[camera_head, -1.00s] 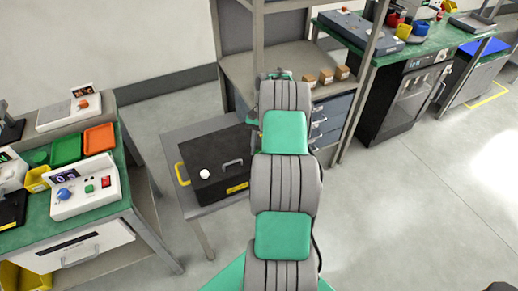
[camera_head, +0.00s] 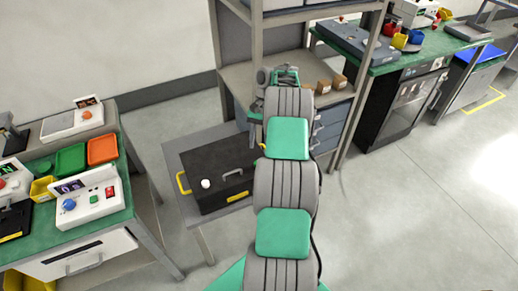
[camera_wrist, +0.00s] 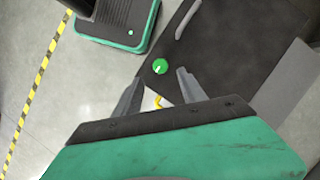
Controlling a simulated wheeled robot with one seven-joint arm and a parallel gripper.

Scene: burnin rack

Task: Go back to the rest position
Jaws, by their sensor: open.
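My gripper (camera_wrist: 158,88) shows in the wrist view with its two grey fingers apart and nothing between the tips.
A green-topped bench (camera_head: 100,222) with control boxes and an orange tray (camera_head: 102,149) stands at the left. Small cardboard boxes (camera_head: 324,86) sit on the rack shelf. Another green bench (camera_head: 430,45) stands at the back right. The floor at the right (camera_head: 425,200) is clear.

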